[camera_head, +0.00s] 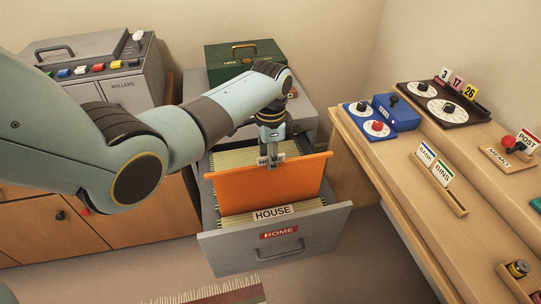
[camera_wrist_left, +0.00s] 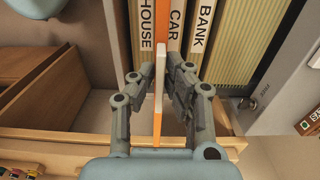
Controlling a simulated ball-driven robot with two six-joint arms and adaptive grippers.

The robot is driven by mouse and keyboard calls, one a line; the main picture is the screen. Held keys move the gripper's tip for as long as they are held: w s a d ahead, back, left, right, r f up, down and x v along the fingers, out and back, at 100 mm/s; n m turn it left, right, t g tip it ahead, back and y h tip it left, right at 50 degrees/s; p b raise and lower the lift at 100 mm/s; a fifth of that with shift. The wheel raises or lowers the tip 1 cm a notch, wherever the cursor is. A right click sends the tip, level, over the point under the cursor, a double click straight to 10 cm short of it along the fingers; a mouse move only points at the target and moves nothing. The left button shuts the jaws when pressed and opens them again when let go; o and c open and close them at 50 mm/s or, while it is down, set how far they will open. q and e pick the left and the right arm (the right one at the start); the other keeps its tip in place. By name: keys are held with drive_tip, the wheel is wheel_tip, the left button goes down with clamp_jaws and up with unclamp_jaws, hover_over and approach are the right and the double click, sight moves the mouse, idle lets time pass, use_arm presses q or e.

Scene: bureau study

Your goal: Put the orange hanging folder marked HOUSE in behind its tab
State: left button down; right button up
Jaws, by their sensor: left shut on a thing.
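The orange hanging folder (camera_head: 262,187) is upright above the open drawer, its lower edge close behind the HOUSE tab (camera_head: 272,213). My left gripper (camera_head: 273,163) is shut on its top edge and partly hides its white label. In the left wrist view the folder (camera_wrist_left: 164,22) is edge-on between the jaws (camera_wrist_left: 158,78). There it lines up between the HOUSE tab (camera_wrist_left: 147,22) and the CAR tab (camera_wrist_left: 175,30), with the BANK tab (camera_wrist_left: 202,28) further right. How deep its lower edge sits is hidden. My right gripper is in neither view.
The grey drawer front (camera_head: 318,231) carries a red HOME label. Cream folders (camera_head: 230,158) fill the drawer behind the orange one. A green box (camera_head: 222,58) stands on the cabinet. A wooden desk (camera_head: 400,180) with dials and card holders is close on the right.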

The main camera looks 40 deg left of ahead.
sight(270, 173)
use_arm(q)
drive_tip(key=shift+f+b, duration=2.85)
drive_tip(key=shift+f, duration=1.45)
drive_tip(key=shift+f+b, duration=2.85)
drive_tip(key=shift+f, duration=1)
drive_tip(key=shift+f+b, duration=0.55)
drive_tip(key=shift+f, duration=0.15)
drive_tip(key=c, duration=1.3)
unclamp_jaws()
drive_tip(key=shift+o, duration=0.2)
drive_tip(key=shift+r, duration=0.1)
wheel_tip(270, 173, up, 12)
drive_tip(key=shift+f, duration=0.1)
